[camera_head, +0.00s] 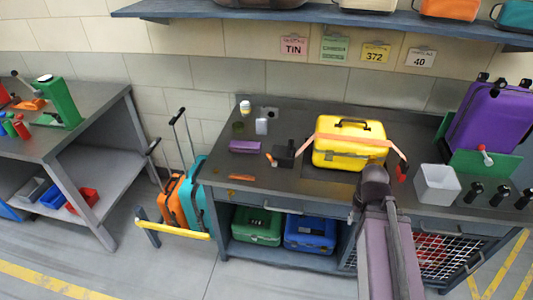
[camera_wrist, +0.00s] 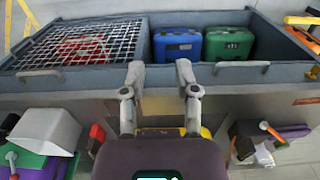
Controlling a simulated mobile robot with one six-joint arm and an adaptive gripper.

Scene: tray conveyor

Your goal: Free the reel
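A red, round, coiled thing (camera_head: 436,243), probably the reel, lies behind a white wire mesh (camera_head: 400,250) in the right lower bay of the workbench. In the wrist view the red coil (camera_wrist: 84,48) shows through the closely spaced mesh bars (camera_wrist: 40,42); its full outline is hidden. My gripper (camera_wrist: 159,70) is open and empty, its fingers apart, in front of the bench's edge. The mesh lies to the left of the fingers in the wrist view. In the head view my arm hides the gripper and part of the mesh.
A yellow case (camera_head: 350,150) with an orange strap stands on the bench top (camera_head: 290,190). A white bin (camera_head: 437,185) and black-handled items stand right of it. Green (camera_head: 256,224) and blue (camera_head: 310,232) cases fill the lower shelf. The floor in front is mostly clear.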

